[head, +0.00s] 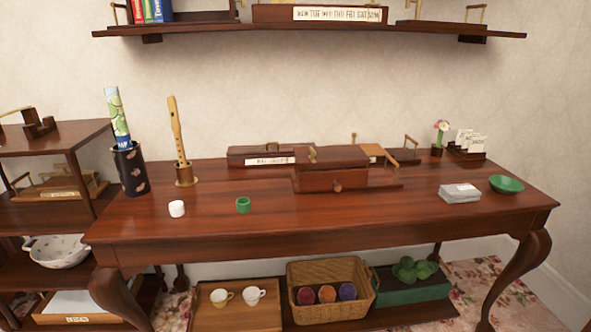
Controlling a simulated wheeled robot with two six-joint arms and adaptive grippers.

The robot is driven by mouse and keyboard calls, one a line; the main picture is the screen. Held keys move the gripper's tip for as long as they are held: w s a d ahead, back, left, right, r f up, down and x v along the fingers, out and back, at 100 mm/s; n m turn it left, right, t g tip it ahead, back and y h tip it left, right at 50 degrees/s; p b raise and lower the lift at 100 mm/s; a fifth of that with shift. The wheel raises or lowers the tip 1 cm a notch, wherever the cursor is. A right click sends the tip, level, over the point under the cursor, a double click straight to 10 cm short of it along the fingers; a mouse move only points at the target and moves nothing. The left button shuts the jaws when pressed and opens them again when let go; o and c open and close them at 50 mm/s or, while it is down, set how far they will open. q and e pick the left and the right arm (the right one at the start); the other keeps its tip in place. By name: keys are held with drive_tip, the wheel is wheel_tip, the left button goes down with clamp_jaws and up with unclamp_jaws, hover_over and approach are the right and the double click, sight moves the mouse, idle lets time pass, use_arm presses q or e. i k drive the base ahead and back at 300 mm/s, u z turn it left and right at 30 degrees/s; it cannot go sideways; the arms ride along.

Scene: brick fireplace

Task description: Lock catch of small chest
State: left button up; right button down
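A small dark wooden chest (331,179) stands near the middle of the table, its lid looking closed. A small round catch or knob (338,187) shows low on its front; whether it is locked is too small to tell. A brass piece (312,154) shows at the lid's left end. Neither of my grippers is in view.
The wooden table (390,212) has free room in front of the chest. A labelled box (268,158) stands left of it. A green cup (243,205), white cup (177,208), recorder (176,130), grey-white stack (459,193) and green bowl (506,184) stand around.

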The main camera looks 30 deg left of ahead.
sight(313, 154)
drive_tip(key=z, duration=0.05)
drive_tip(key=k, duration=0.75)
drive_tip(key=u, duration=1.05)
drive_tip(key=i, duration=1.55)
drive_tip(key=z, duration=0.85)
